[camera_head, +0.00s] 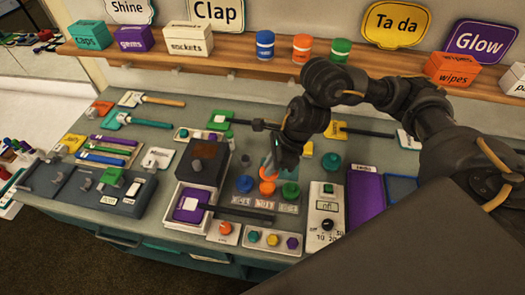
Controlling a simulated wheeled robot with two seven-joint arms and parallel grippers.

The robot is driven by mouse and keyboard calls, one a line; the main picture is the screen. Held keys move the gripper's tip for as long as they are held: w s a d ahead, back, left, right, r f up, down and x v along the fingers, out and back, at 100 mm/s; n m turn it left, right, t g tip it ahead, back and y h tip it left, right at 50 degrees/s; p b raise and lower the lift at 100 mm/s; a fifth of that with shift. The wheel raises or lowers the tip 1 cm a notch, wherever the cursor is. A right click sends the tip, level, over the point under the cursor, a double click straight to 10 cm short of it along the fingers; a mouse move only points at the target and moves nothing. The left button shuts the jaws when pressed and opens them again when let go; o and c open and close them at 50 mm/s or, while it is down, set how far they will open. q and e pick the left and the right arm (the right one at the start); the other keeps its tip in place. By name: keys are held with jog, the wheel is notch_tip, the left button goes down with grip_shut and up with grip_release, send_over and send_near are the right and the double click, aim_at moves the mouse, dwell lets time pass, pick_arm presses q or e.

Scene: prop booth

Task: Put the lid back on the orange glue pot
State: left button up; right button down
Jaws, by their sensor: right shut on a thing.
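My right gripper (273,162) points down just above the orange pot. It is shut on a small orange piece that looks like the lid (268,173). The lid is just over the pot; I cannot tell if they touch. The gripper hides part of the lid. My left gripper is not in view.
A dark box (203,160) and a white tray with a purple piece (190,207) stand to the left. A teal knob-like piece (331,162) and a switch box (325,210) are to the right. A shelf (225,66) with boxes and tubs runs behind.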

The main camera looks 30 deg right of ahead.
jog(key=shift+s+r, duration=0.2)
jog(key=shift+s, duration=0.5)
jog(key=w+f+b, duration=0.1)
jog(key=f+b, duration=0.1)
jog(key=f, duration=0.1)
jog(key=shift+w+a, duration=0.15)
jog(key=shift+w, duration=0.25)
jog(key=shift+s+f+b, duration=0.25)
jog(key=shift+f+b, duration=0.3)
jog(key=shift+f, duration=0.05)
jog(key=shift+s+f+b, duration=0.2)
jog(key=shift+f+b, duration=0.3)
jog(key=shift+f, duration=0.1)
jog(key=shift+w+f+b, duration=0.2)
jog(key=shift+f+b, duration=0.35)
jog(key=shift+f, duration=0.15)
jog(key=shift+s, duration=0.1)
jog(key=shift+f+b, duration=0.1)
jog(key=shift+b, duration=0.7)
